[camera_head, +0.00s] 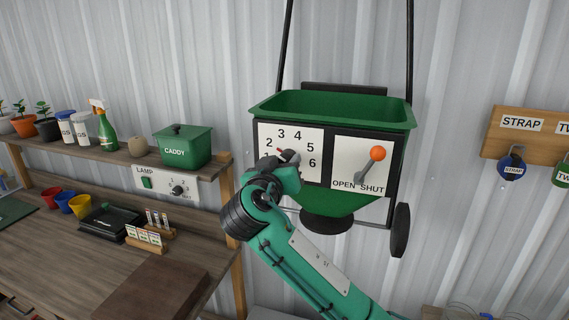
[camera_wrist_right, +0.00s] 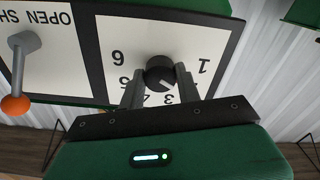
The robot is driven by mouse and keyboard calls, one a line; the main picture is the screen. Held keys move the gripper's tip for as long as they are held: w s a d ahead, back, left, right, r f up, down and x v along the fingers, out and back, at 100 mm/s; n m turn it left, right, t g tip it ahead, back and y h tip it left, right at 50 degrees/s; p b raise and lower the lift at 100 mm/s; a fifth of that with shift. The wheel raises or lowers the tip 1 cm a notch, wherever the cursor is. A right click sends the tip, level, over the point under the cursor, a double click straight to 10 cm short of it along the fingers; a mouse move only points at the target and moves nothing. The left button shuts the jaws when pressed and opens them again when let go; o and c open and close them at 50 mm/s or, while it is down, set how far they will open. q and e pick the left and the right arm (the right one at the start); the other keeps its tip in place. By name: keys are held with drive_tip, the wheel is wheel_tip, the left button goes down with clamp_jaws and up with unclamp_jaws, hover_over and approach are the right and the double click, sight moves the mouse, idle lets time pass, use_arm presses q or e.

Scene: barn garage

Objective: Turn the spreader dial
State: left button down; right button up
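The dark round dial knob (camera_wrist_right: 160,72) sits in the middle of this plate, which appears upside down in the right wrist view. A pale mark on the knob seems to point near the 3. My right gripper (camera_wrist_right: 159,75) has one finger on each side of the knob, apparently touching it. In the head view the right gripper (camera_head: 285,160) and wrist cover much of the dial's lower left. My left gripper is not in view.
An orange-tipped OPEN/SHUT lever (camera_head: 377,154) sits right of the dial; it also shows in the wrist view (camera_wrist_right: 15,107). A workbench (camera_head: 85,265) and shelf with a green caddy (camera_head: 183,150) stand left. A strap board (camera_head: 535,150) hangs right.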

drive_tip(key=shift+f+n+b, duration=0.1)
drive_tip(key=shift+n+b, duration=0.2)
drive_tip(key=shift+n, duration=0.1)
drive_tip(key=shift+n+b, duration=0.6)
drive_tip(key=shift+n, duration=3)
drive_tip(key=o, duration=1)
